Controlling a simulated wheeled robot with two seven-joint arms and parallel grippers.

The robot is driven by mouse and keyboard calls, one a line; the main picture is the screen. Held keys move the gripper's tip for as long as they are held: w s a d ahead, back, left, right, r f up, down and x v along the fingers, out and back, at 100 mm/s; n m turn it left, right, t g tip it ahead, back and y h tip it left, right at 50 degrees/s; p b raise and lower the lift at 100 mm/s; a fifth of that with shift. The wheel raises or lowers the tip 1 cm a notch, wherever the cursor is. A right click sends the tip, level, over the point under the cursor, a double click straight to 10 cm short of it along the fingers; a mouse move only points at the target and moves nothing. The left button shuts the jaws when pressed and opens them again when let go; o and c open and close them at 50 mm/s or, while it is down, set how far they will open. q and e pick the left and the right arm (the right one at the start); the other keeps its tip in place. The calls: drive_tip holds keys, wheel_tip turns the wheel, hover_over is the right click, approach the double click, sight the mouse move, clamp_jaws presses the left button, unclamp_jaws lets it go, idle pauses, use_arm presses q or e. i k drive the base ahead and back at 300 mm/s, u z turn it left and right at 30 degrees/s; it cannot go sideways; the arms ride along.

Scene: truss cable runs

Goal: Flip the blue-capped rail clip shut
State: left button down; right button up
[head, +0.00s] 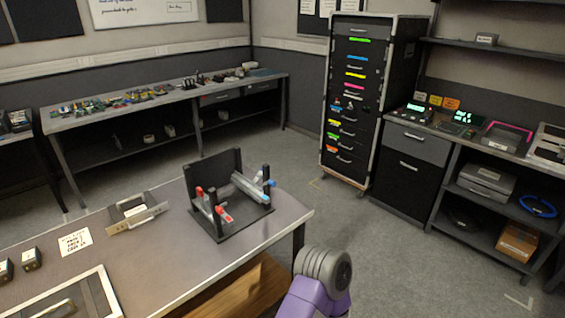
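A black fixture (228,165) with an upright back panel and a flat base stands near the right end of the near table. A grey rail (250,187) lies along its right side. The blue-capped rail clip (267,173) is at the near right end of that rail, with a dark part standing upright and blue showing in two spots. Whether its flap is open is too small to tell. Red-capped clip parts (199,191) stand at the left of the fixture, with another red piece (224,213) low at the front. Neither gripper is in view.
The near table (160,265) also holds a beige bracket (137,212), a note card (75,242), small black blocks (32,259) and a framed tray (95,300). A drawer cabinet (355,100) and shelves stand beyond. Floor is open right of the table.

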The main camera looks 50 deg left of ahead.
sight(259, 175)
drive_tip(key=u, duration=0.05)
drive_tip(key=i, duration=1.9)
drive_tip(key=u, duration=0.85)
drive_tip(key=i, duration=1.5)
drive_tip(key=u, duration=1.85)
drive_tip(key=i, duration=0.65)
drive_tip(key=u, duration=0.5)
